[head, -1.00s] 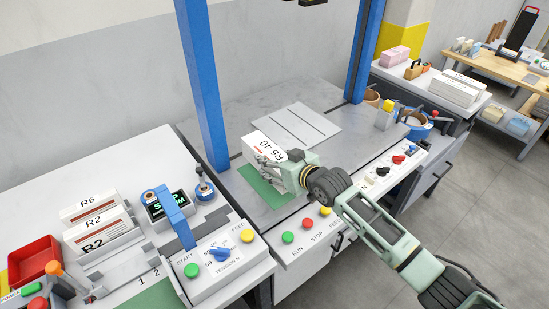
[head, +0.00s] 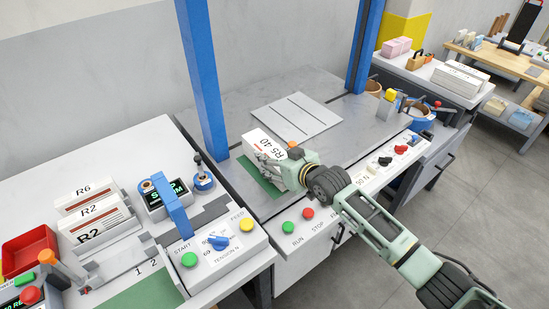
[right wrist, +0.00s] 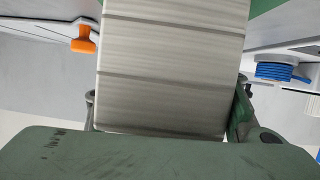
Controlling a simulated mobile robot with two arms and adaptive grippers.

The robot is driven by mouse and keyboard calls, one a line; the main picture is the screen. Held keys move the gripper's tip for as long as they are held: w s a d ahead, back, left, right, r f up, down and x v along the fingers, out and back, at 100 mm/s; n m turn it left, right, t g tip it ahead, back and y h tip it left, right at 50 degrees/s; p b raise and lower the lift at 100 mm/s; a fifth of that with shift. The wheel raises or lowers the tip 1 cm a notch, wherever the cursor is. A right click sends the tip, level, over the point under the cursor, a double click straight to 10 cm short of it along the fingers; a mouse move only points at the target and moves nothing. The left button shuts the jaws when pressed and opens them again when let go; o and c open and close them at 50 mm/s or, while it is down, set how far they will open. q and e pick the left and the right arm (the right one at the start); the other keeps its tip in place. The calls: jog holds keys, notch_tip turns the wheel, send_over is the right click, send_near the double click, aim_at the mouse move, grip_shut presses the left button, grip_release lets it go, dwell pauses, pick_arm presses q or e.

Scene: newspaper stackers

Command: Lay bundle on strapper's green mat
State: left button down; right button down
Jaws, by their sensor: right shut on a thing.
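The bundle (head: 259,142) is a pale stack of papers with a white top label reading R5 40. My right gripper (head: 279,166) is shut on it. In the right wrist view the bundle (right wrist: 170,60) fills the middle, with a finger on each side. The strapper's green mat (head: 251,173) lies on the grey strapper table, and the bundle is at it, covering much of it. I cannot tell whether the bundle touches the mat. The underside is hidden. My left gripper is not in view.
The blue strapper post (head: 203,80) stands close left of the bundle. A slotted plate (head: 297,112) lies behind it. The front panel has green (head: 288,228) and red buttons. The left table holds bundles R6 and R2 (head: 97,221) and a red bin (head: 28,254).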

jog(key=shift+w+f+b, duration=0.1)
jog(key=shift+f+b, duration=0.05)
jog(key=shift+b, duration=0.15)
jog(key=c, duration=0.9)
grip_release()
jog(key=o, duration=0.3)
jog(key=shift+f, duration=0.1)
jog(key=shift+f, duration=0.1)
